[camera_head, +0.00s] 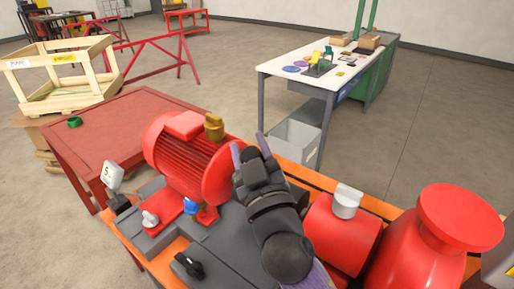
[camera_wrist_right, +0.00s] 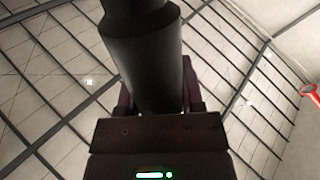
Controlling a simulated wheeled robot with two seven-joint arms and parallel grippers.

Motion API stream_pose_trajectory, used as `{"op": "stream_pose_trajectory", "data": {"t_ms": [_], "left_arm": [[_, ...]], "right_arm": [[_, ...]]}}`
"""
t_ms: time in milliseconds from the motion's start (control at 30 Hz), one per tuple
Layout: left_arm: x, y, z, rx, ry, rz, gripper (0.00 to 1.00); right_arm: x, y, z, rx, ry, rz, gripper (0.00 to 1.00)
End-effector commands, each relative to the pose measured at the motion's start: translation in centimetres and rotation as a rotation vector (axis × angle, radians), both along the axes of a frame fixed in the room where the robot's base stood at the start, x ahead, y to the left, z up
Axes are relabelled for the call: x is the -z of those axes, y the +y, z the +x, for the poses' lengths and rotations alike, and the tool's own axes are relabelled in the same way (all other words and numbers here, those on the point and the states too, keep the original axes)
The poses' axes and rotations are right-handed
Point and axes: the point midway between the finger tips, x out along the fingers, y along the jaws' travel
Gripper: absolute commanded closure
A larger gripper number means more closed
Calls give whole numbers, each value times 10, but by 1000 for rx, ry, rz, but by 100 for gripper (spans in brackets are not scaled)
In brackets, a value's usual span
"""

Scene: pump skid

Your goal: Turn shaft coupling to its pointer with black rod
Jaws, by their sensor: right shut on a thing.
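My right gripper (camera_head: 249,147) reaches in from the bottom over the pump skid, its purple fingertips beside the red motor's right end. In the right wrist view it is shut on the black rod (camera_wrist_right: 150,65), a thick dark cylinder that runs up out of the picture between the fingers. In the head view I cannot tell the rod from the dark gripper parts. The shaft coupling and its pointer do not show; my right arm covers the space between the red motor (camera_head: 185,160) and the red pump body (camera_head: 340,235). My left gripper is not in view.
The skid carries a black knob (camera_head: 189,265), a blue-handled valve (camera_head: 190,206), a brass fitting (camera_head: 214,127) and a large red flanged vessel (camera_head: 425,245). A red table (camera_head: 120,130) with a green ring stands left. A white workbench (camera_head: 290,75) stands behind.

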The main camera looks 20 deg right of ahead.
Motion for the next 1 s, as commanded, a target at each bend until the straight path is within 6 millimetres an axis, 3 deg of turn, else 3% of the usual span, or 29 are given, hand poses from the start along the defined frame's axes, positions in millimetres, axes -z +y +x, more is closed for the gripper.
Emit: {"op": "stream_pose_trajectory", "data": {"t_ms": [1000], "left_arm": [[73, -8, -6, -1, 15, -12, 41]], "right_arm": [[41, 43, -33, -1, -157, -199, 100]]}}
